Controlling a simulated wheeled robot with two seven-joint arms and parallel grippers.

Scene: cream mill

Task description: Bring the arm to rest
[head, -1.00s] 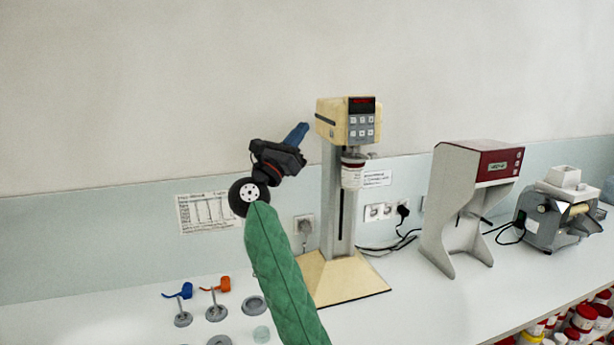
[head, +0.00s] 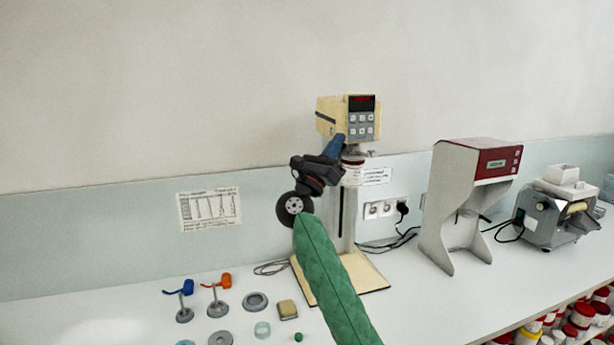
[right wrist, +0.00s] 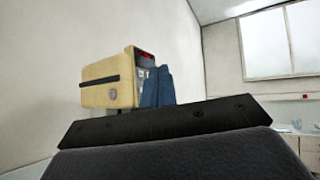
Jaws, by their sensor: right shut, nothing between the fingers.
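My right arm, in a green quilted sleeve, reaches up from the bottom of the head view. Its right gripper (head: 337,146) has blue fingers, shut and empty, in front of the cream stand mixer (head: 346,115). In the right wrist view the blue fingers (right wrist: 157,88) stand together before the cream mixer head (right wrist: 108,84). I cannot tell from the pictures whether they touch it. My left gripper is in neither view.
A red and grey machine (head: 490,165) and a roller mill (head: 556,210) stand right. Red jars (head: 583,315) fill shelves below.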

